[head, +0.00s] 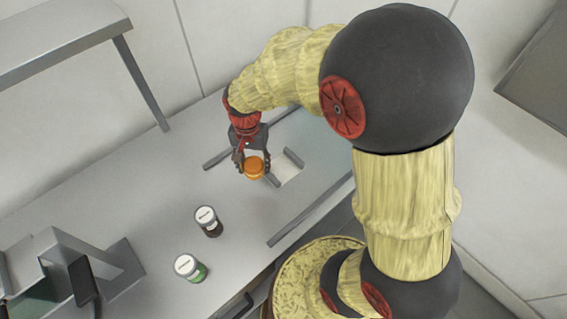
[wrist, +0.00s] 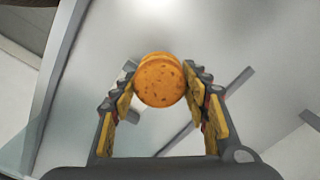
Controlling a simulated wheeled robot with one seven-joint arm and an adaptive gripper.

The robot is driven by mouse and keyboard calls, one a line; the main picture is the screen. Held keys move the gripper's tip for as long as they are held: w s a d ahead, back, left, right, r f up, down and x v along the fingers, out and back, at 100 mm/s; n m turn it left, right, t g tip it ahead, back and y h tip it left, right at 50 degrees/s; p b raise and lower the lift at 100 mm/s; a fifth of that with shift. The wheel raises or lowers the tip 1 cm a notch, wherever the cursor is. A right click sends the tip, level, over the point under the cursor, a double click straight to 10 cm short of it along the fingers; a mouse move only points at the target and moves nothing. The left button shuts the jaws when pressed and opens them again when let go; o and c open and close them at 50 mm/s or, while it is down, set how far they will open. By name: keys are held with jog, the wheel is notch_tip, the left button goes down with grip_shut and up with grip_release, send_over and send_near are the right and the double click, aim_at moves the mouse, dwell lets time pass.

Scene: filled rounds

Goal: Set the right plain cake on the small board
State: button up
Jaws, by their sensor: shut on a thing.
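My gripper (head: 252,158) is shut on a round orange-brown cake (head: 254,168), gripping it by its sides. In the wrist view the cake (wrist: 160,80) sits between the two fingertips, its flat speckled face towards the camera. I cannot tell how far it is above the counter. A small pale square (head: 288,173), which looks like the small board, lies just right of the cake in the head view, beside short grey bars. No other cake shows.
Two jars with white lids, one dark (head: 208,222) and one green (head: 190,268), stand on the grey counter (head: 150,195) at the front left. A grey machine (head: 75,270) is at the lower left. Grey bars (head: 293,157) lie around the pale square. Counter left of the gripper is clear.

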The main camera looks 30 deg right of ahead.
jog(key=s+r+m+p, duration=0.2)
jog(key=s+r+m, duration=0.1)
jog(key=s, duration=0.2)
jog(key=m+b, duration=0.1)
jog(key=b, duration=0.1)
send_over(282, 168)
jog(key=f, duration=0.9)
jog(key=shift+s+a, duration=0.3)
jog(key=shift+w+d+f, duration=0.2)
jog(key=shift+d+f, duration=0.1)
jog(key=shift+f, duration=0.25)
jog(key=shift+f+b, duration=0.45)
jog(key=shift+f, duration=1.05)
jog(key=shift+f, duration=0.15)
jog(key=o, duration=0.8)
jog(key=shift+c, duration=0.2)
